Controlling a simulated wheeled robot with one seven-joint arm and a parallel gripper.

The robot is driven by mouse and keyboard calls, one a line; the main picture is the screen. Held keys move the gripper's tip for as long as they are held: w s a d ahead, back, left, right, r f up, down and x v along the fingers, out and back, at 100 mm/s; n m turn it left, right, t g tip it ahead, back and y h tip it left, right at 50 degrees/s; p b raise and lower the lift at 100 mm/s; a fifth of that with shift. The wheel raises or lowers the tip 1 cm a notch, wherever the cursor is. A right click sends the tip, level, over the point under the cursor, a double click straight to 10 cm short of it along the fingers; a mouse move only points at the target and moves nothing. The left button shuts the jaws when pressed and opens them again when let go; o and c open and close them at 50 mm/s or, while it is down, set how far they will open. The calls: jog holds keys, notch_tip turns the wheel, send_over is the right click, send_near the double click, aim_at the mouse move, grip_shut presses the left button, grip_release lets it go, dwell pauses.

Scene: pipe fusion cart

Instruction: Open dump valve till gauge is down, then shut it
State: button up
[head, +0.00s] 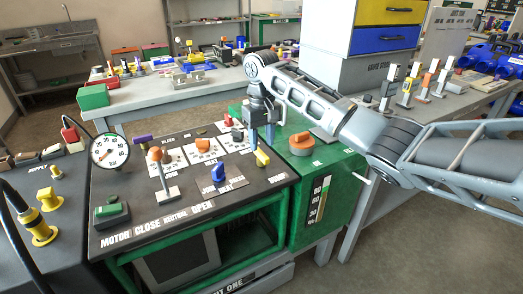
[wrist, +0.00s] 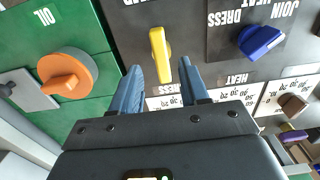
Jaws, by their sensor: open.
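A yellow lever handle (head: 262,158) stands on the dark control panel (head: 130,232); its label is not readable, so I cannot confirm that it is the dump valve. In the wrist view the yellow handle (wrist: 160,53) points roughly along my fingers, just beyond the tips. My gripper (head: 262,134) is open above it, with blue-grey fingers (wrist: 160,82) to either side of its line and nothing between them. The round white gauge (head: 109,151) with a red needle stands at the panel's left; its exact reading is too small to tell.
A blue knob (head: 218,173), an orange-topped lever (head: 158,165) and a green switch (head: 111,212) share the panel. An orange knob (head: 302,144) sits on the green tank (head: 335,172) to the right. A grey workbench (head: 180,97) with parts stands behind.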

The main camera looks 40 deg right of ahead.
aim_at(261, 152)
jog(key=shift+a+f, duration=0.1)
jog(key=shift+f, duration=1.75)
jog(key=shift+c, duration=0.4)
grip_shut()
